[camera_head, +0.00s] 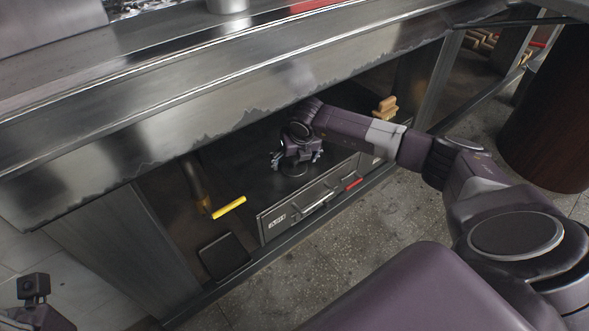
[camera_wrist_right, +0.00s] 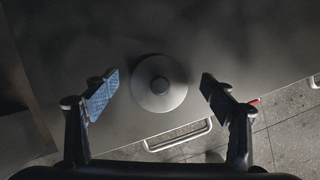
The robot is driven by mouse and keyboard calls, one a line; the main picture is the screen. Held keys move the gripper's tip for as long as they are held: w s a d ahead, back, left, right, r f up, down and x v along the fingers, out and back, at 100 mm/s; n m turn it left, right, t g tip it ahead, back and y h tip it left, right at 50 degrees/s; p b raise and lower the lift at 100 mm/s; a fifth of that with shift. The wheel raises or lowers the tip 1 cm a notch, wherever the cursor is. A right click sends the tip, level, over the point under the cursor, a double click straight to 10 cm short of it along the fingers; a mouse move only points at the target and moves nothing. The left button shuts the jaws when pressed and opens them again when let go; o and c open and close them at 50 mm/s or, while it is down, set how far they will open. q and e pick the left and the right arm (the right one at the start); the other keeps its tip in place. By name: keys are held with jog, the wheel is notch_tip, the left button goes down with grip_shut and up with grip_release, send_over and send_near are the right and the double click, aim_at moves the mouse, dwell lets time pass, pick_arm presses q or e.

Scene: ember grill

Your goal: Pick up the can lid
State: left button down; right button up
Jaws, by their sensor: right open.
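The can lid (camera_wrist_right: 159,84) is a grey round disc with a small dark knob at its centre. In the right wrist view it lies flat on a dark surface, between and just beyond my fingertips. In the head view only part of the lid (camera_head: 293,169) shows below my right gripper. My right gripper (camera_head: 296,160) is open, with its two fingers (camera_wrist_right: 160,86) apart on either side of the lid and not visibly touching it. Of my left arm, a small part shows at the lower left corner of the head view; its fingers are not clearly visible.
The lid's surface is the top of a dark drawer unit (camera_head: 275,222) with a metal handle, under a steel counter (camera_head: 220,95). A yellow-handled item (camera_head: 229,208) and a dark tray (camera_head: 223,257) are to the left. The counter overhangs my arm.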

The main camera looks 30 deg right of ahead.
jog(key=shift+r, duration=0.1)
jog(key=shift+c, duration=0.4)
jog(key=c, duration=1)
jog(key=shift+o, duration=0.2)
jog(key=shift+r, duration=0.15)
